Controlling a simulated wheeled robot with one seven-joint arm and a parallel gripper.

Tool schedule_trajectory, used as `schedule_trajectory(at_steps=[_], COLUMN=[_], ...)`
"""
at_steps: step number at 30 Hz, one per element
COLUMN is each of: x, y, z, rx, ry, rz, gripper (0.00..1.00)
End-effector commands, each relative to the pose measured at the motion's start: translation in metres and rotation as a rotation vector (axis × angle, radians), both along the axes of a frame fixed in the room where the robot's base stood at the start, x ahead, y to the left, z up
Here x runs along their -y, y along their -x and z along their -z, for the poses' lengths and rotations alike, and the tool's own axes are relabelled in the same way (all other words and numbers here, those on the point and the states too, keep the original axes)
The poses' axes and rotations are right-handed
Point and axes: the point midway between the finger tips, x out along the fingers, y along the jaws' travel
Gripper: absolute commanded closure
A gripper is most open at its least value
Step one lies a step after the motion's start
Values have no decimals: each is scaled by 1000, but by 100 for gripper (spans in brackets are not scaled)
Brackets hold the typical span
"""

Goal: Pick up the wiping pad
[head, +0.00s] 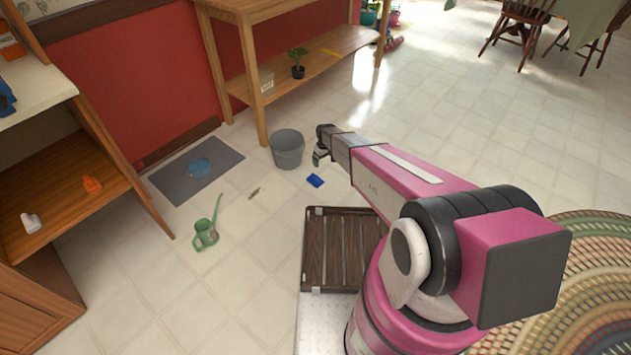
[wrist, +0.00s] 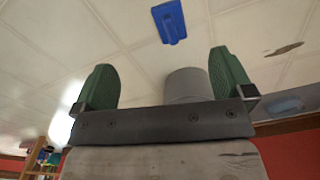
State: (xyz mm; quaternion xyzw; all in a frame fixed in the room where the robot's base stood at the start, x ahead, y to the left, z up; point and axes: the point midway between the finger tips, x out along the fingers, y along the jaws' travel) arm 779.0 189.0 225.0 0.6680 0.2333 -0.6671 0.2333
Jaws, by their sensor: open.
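A blue wiping pad (head: 315,180) lies on the tiled floor in front of the grey bucket. It also shows in the wrist view (wrist: 170,21) at the top, beyond my fingertips and between their lines. My gripper (head: 318,158) is above the floor beside the bucket in the head view, and the pad lies just below it there. In the wrist view both green fingers of my gripper (wrist: 165,80) stand wide apart with nothing between them. The gripper is open and does not touch the pad.
A grey bucket (head: 288,149) stands close to my gripper. A green watering can (head: 206,234), a small brown scrap (head: 254,193) and a grey mat (head: 170,181) with a blue patch (head: 199,168) lie to the left. A wooden slatted crate (head: 317,270) is nearer. Shelves line the wall.

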Motion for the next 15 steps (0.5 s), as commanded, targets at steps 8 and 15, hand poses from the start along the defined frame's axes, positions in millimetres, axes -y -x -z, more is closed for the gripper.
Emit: schedule_trajectory(at_steps=[8,15], x=[-48,-50], y=[-37,-37], z=[85,109], rx=[-2,-2], ry=[1,1], rz=[-127,-137], gripper=[1,1])
